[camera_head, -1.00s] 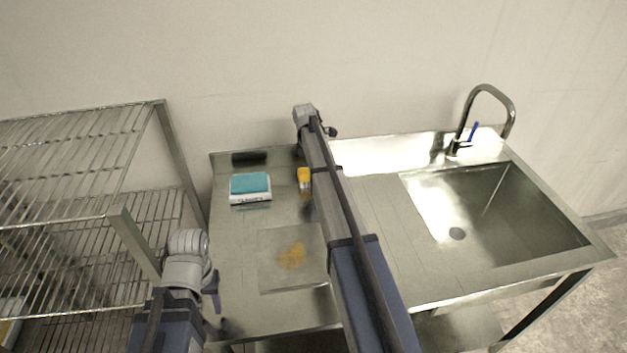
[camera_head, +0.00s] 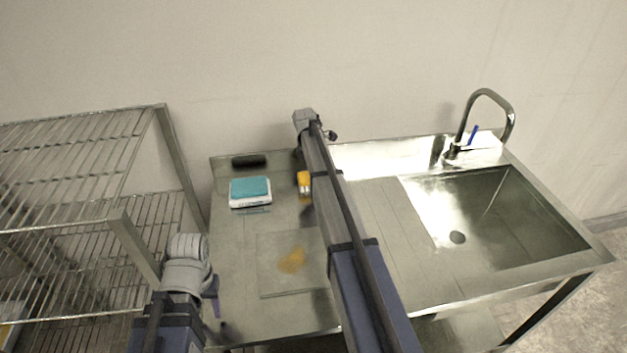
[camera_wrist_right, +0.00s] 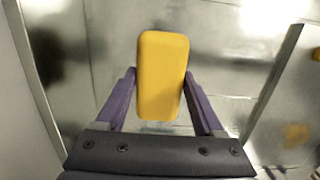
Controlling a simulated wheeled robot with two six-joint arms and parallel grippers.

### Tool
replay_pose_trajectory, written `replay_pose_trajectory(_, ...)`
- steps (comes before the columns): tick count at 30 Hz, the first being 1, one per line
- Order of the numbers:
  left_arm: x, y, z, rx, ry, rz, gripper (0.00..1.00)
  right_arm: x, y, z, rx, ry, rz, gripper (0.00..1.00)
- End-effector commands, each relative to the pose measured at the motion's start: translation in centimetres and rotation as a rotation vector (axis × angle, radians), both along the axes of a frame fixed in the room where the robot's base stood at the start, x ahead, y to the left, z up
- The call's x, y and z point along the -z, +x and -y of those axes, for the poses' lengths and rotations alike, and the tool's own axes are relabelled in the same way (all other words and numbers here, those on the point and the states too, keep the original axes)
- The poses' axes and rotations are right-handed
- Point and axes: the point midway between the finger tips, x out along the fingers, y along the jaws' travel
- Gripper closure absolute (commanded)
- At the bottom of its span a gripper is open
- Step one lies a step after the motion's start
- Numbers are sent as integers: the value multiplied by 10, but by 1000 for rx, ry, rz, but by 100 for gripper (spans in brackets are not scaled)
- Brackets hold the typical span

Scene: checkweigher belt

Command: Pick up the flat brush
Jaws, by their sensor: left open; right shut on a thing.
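The flat brush (camera_head: 304,178) shows in the head view as a small yellow block with a paler lower end, just left of my right arm. In the right wrist view its yellow body (camera_wrist_right: 162,75) stands between the two purple fingers of my right gripper (camera_wrist_right: 158,84), which is shut on it. The brush's far end is hidden in that view. In the head view my right gripper is mostly hidden by its own arm. My left gripper (camera_head: 217,303) is open and empty at the table's front left edge, away from the brush.
A teal-topped scale (camera_head: 250,204) and a black object (camera_head: 249,161) are left of the brush. A flat plate (camera_head: 270,284) bears an orange-yellow patch (camera_head: 291,260). A sink (camera_head: 500,225) with a faucet (camera_head: 484,92) is right; a wire rack (camera_head: 120,220) is left.

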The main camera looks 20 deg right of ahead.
Motion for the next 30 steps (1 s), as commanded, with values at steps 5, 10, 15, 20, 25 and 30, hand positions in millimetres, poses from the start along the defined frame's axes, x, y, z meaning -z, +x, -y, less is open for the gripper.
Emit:
replay_pose_trajectory(5,-1,0,0,0,0,0,50,-1,0,0,0,0,0,92)
replay_pose_trajectory(10,-9,0,0,0,0,0,50,-9,0,0,0,0,0,92)
replay_pose_trajectory(15,-26,0,0,0,0,0,50,-26,0,0,0,0,0,92)
replay_pose_trajectory(20,-49,0,0,0,0,0,50,-49,0,0,0,0,0,92)
replay_pose_trajectory(25,-76,0,0,1,0,0,50,-76,0,0,0,0,0,92)
replay_pose_trajectory(30,-96,0,0,2,0,0,50,-96,0,0,0,0,0,92)
